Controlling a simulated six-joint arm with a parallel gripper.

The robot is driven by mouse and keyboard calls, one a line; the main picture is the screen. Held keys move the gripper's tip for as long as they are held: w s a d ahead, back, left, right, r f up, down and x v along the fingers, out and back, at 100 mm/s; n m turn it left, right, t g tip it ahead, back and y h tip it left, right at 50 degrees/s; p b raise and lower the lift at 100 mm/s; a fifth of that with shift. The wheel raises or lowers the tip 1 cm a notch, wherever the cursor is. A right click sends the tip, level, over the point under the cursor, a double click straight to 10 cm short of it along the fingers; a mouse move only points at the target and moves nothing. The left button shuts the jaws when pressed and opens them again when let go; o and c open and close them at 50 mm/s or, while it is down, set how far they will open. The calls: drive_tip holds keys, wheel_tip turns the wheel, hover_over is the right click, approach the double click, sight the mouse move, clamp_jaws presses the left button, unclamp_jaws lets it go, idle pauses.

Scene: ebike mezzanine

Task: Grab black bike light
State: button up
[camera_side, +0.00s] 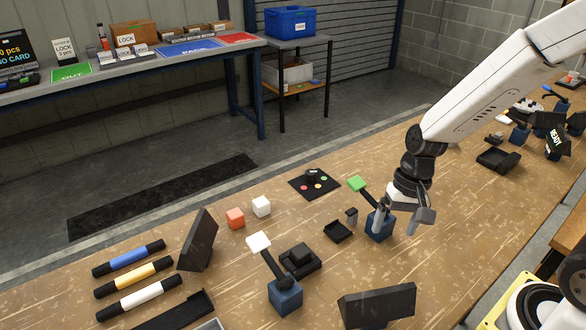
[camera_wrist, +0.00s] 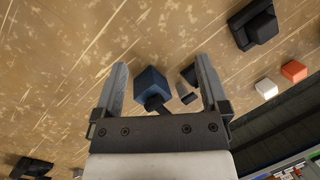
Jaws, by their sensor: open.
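A small dark upright piece (camera_side: 351,215), which looks like the black bike light, stands beside a shallow black tray (camera_side: 338,232) on the wooden bench. In the wrist view a small black piece (camera_wrist: 188,98) shows near the right finger, beside the dark tray (camera_wrist: 189,75). My gripper (camera_side: 402,219) points down, open and empty, to the right of the piece and around the blue block. In the wrist view the fingers (camera_wrist: 162,64) stand apart with the blue block (camera_wrist: 152,84) seen between them. I cannot tell whether a finger touches anything.
The blue block (camera_side: 379,228) bears a black lever with a green pad (camera_side: 357,183), close to my gripper. Left are a white-topped lever on a blue block (camera_side: 285,296), a black holder (camera_side: 301,260), white (camera_side: 261,206) and orange (camera_side: 235,217) cubes.

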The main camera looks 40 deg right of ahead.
drive_tip(key=w+a+r+m+y, duration=0.2)
drive_tip(key=w+a+m+y, duration=0.3)
drive_tip(key=w+m+y, duration=0.5)
drive_tip(key=shift+w+a+m+t+y, duration=0.3)
drive_tip(key=shift+w+a+m+y, duration=0.1)
drive_tip(key=shift+w+m, duration=0.35)
approach(300, 256)
drive_tip(key=shift+w+d+f, duration=0.25)
drive_tip(key=shift+w+d, duration=0.05)
drive_tip(key=shift+w, duration=0.3)
drive_tip(key=shift+a+f, duration=0.1)
drive_tip(key=shift+f, duration=0.15)
drive_tip(key=shift+a+f, duration=0.15)
drive_tip(key=shift+a, duration=0.3)
drive_tip(key=shift+a, duration=0.15)
drive_tip(key=shift+x, duration=3)
